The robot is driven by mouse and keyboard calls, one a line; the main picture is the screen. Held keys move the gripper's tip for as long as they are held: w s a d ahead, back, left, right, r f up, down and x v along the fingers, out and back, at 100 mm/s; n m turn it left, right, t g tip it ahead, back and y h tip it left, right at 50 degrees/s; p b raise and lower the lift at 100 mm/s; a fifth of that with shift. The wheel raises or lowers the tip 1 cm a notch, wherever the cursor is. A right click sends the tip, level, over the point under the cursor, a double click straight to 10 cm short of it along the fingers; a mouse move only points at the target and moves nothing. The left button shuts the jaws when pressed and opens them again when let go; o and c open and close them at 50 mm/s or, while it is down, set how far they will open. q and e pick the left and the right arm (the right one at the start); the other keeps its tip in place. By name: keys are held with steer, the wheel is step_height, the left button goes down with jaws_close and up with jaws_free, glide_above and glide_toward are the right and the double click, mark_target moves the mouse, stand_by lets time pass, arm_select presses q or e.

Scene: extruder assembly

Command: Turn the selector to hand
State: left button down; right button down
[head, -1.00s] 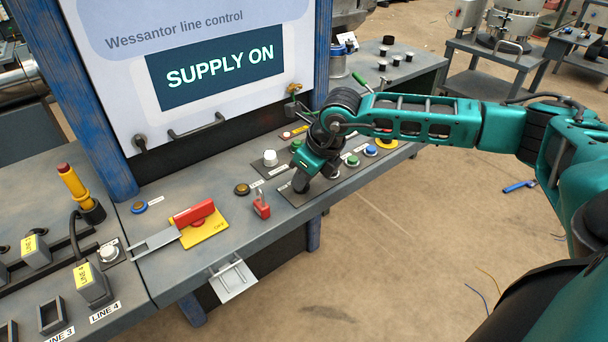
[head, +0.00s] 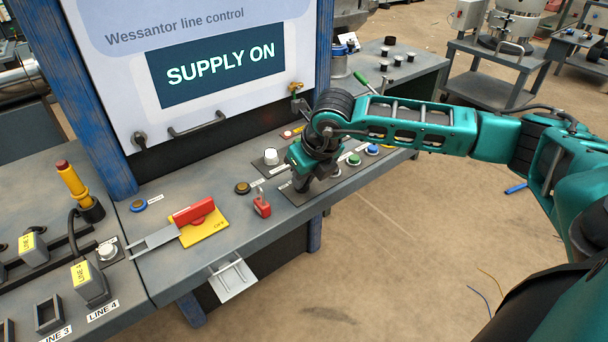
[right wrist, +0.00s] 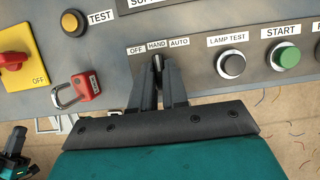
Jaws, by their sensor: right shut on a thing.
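The selector (right wrist: 157,62) is a small dark knob on the grey panel, under the labels OFF, HAND and AUTO. In the right wrist view it lies between my right fingertips (right wrist: 158,72), directly below HAND, and its visible top points roughly that way. The fingers cover most of it. In the head view my right gripper (head: 301,184) points down at the panel and hides the selector. It is shut on the selector knob.
The screen (head: 218,76) reads SUPPLY ON.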

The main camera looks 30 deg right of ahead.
steer(key=c, duration=1.1)
jaws_free()
steer(key=shift+c, duration=0.2)
steer(key=shift+r, duration=0.1)
steer(key=p+v, duration=0.2)
steer(key=v, duration=1)
steer(key=shift+s+r, duration=0.15)
steer(key=shift+r, duration=0.25)
